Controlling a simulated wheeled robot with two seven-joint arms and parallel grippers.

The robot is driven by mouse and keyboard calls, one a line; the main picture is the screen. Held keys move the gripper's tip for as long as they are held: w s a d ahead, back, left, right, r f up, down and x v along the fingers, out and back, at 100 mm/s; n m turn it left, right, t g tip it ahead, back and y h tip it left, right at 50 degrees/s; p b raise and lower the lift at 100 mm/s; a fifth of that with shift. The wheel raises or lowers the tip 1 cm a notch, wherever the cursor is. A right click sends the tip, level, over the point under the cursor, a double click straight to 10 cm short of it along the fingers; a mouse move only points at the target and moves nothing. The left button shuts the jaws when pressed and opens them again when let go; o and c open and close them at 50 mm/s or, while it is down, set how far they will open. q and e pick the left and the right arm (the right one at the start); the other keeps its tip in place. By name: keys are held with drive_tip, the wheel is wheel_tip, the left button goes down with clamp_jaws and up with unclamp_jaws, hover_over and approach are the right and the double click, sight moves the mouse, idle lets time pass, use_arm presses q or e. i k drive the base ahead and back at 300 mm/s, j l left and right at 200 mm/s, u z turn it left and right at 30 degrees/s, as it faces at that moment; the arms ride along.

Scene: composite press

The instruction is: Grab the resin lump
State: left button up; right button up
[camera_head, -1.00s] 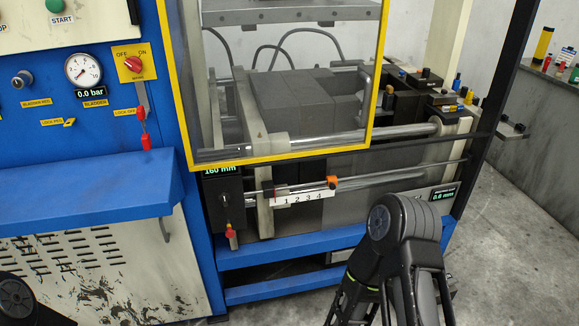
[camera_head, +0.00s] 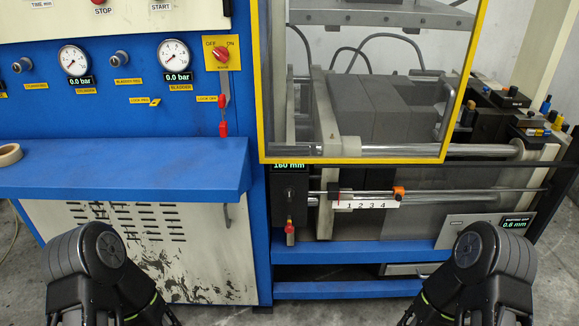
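No resin lump can be made out in the head view. The press (camera_head: 365,243) fills the middle and right, with grey blocks (camera_head: 385,105) behind a yellow-framed clear guard (camera_head: 352,158). My two dark arms show at the bottom left and bottom right. Both grippers are outside the picture, so whether they are open or shut is hidden.
A blue shelf (camera_head: 120,178) juts out at the left and holds a tape roll (camera_head: 10,154) at its far left end. Above it is a control panel with two gauges (camera_head: 175,56) and a red switch (camera_head: 221,55). Grey floor (camera_head: 548,290) is clear at the right.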

sight(468, 115)
drive_tip(key=z, duration=0.3)
drive_tip(key=i+l+z, duration=0.15)
drive_tip(key=z, duration=0.2)
drive_tip(key=i+l+z, duration=0.2)
drive_tip(key=z, duration=0.15)
drive_tip(key=i+l+z, duration=0.1)
drive_tip(key=z, duration=0.3)
drive_tip(key=i+z, duration=0.3)
drive_tip(key=i, duration=1.4)
drive_tip(key=k+j+u, duration=0.1)
drive_tip(key=k, duration=0.2)
drive_tip(key=i+l+z, duration=0.1)
drive_tip(key=i, duration=0.3)
